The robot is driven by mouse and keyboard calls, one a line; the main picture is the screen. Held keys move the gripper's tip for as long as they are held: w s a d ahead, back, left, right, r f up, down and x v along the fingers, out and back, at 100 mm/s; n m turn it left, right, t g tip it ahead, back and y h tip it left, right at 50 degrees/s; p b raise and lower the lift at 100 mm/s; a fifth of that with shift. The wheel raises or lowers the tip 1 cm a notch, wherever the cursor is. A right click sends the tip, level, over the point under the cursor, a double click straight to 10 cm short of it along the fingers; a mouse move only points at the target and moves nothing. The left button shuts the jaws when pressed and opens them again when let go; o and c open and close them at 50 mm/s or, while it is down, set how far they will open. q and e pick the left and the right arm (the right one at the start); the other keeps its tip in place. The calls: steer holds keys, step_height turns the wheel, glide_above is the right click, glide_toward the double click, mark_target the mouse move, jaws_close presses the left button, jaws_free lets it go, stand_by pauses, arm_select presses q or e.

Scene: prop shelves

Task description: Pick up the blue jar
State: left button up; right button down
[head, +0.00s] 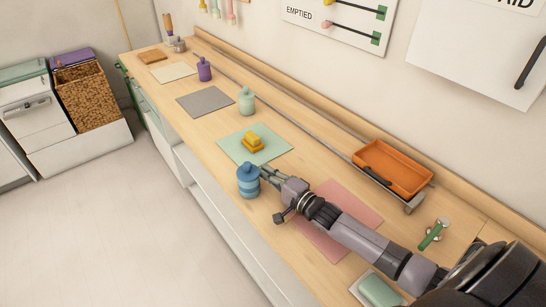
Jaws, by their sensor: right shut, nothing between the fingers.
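The blue jar (248,182) stands upright near the front edge of the wooden counter, in front of the mint mat. It has a rounded body and a knobbed lid. My right gripper (266,173) comes in from the lower right, and its fingertips are right beside the jar's right side. The fingers are shut with nothing between them; I cannot tell whether they touch the jar. My left gripper is not in view.
A mint jar (247,101) and a purple jar (204,69) stand farther back. An orange tray (394,166) is at right. A pink mat (345,199) lies under my right arm.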

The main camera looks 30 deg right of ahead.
mark_target(258, 183)
steer(key=s+a, duration=0.1)
steer(key=s+a+p, duration=0.1)
steer(key=a, duration=0.1)
steer(key=shift+s+r, duration=0.1)
steer(key=shift+r, duration=0.2)
steer(key=shift+s+a+f, duration=0.1)
steer(key=shift+s+a, duration=0.05)
steer(key=shift+a, duration=0.1)
steer(key=shift+f, duration=0.1)
steer(key=shift+s, duration=0.1)
